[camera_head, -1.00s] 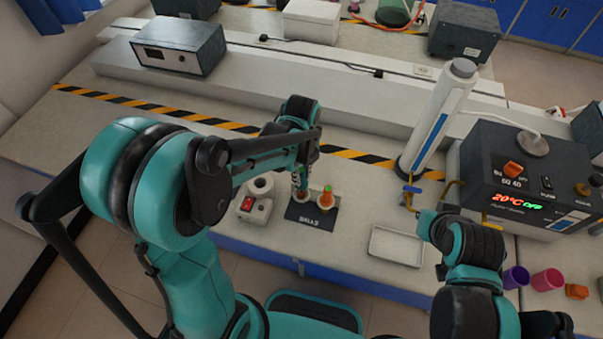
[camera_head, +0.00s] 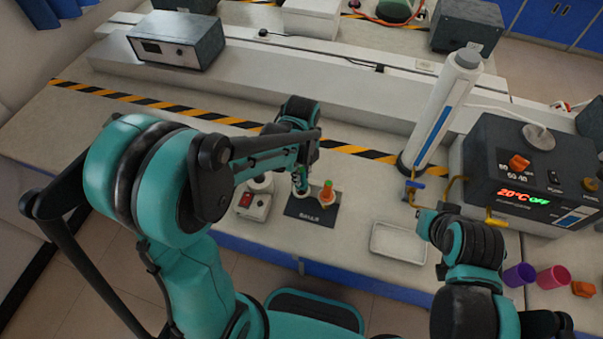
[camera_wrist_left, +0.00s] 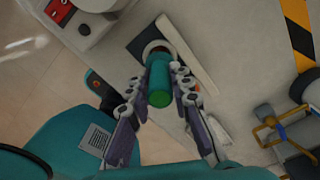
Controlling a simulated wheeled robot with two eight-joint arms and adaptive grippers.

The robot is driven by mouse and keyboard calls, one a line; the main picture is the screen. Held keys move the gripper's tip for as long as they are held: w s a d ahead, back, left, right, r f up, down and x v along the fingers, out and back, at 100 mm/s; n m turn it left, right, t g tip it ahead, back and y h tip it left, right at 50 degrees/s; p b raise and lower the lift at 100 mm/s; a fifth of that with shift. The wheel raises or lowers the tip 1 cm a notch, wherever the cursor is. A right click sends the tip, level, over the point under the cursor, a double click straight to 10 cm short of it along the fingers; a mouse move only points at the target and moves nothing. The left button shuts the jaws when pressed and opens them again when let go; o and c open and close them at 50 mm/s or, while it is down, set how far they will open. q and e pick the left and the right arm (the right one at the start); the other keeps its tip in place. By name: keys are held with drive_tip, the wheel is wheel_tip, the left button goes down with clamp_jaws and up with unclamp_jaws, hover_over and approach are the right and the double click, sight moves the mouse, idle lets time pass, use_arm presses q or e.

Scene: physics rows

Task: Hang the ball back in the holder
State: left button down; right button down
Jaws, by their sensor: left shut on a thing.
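My left gripper (camera_wrist_left: 160,95) is shut on a green cylindrical handle (camera_wrist_left: 160,85), also seen in the head view (camera_head: 300,182). The handle stands over a pale ring on the dark holder plate labelled BALLS (camera_head: 305,209); the plate also shows in the left wrist view (camera_wrist_left: 143,40). Whether a ball hangs under the handle, and whether it touches the ring, is hidden. An orange-handled piece (camera_head: 326,192) stands in the holder's right place, with a green tip.
A small white device with a red switch (camera_head: 255,204) stands left of the holder. A white tray (camera_head: 398,243) lies to the right. A tall white cylinder (camera_head: 440,110) and a dark heater box (camera_head: 535,175) stand farther right. Purple (camera_head: 518,275) and pink (camera_head: 553,279) cups are near the edge.

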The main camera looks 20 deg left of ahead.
sight(302, 170)
use_arm(q)
drive_tip(key=shift+f, duration=0.1)
drive_tip(key=shift+f+b, duration=1.2)
drive_tip(key=shift+f, duration=0.1)
drive_tip(key=c, duration=0.9)
unclamp_jaws()
drive_tip(key=shift+r, duration=0.1)
drive_tip(key=shift+r+p, duration=2.8)
drive_tip(key=shift+r, duration=0.75)
